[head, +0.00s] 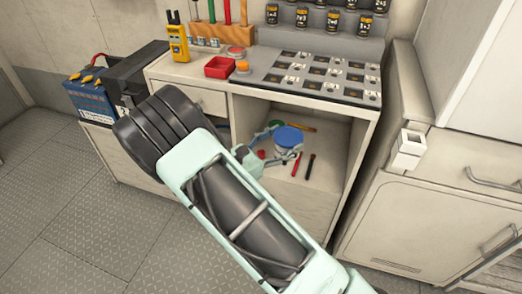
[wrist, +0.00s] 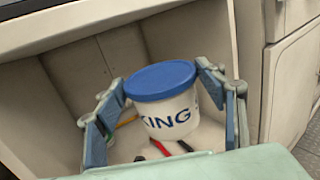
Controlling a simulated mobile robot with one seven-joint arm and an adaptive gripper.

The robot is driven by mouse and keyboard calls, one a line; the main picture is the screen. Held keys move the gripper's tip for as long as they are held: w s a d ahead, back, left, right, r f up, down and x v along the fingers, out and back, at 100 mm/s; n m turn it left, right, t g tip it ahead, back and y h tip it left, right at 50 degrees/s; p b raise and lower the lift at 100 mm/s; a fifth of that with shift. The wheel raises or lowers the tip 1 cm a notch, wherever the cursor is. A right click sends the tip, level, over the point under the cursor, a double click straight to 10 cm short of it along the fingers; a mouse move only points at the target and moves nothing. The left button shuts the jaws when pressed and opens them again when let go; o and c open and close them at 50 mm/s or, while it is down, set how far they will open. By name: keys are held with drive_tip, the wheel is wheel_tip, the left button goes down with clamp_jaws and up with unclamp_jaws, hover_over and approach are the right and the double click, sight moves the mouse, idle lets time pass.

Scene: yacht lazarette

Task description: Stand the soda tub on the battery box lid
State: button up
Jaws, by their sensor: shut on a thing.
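The soda tub is white with a blue lid (head: 288,136) and stands upright in the open cabinet bay. In the wrist view the tub (wrist: 168,115) shows dark letters ending in "KING". My gripper (head: 279,147) is shut on the tub, one finger on each side, also in the wrist view (wrist: 168,108). I cannot tell whether the tub's base touches the bay floor. A dark grey box (head: 135,68), which looks like the battery box, is at the left end of the bench, beside a blue battery (head: 90,98). My arm hides part of its front.
Red and dark tools (head: 309,168) lie on the bay floor around the tub. Bay walls and bench top enclose the tub. Floor at left is clear.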

drive_tip(key=s+d+r+p, duration=0.2)
drive_tip(key=d+r+p, duration=0.15)
drive_tip(key=r, duration=0.25)
drive_tip(key=s+d+r+p, duration=0.3)
drive_tip(key=r+p, duration=0.1)
drive_tip(key=r, duration=0.2)
wheel_tip(320, 180, up, 17)
drive_tip(key=d+p, duration=0.1)
drive_tip(key=p, duration=2.1)
drive_tip(key=shift+s+r+g+p, duration=0.15)
drive_tip(key=shift+s+g+p, duration=0.15)
drive_tip(key=shift+g, duration=0.1)
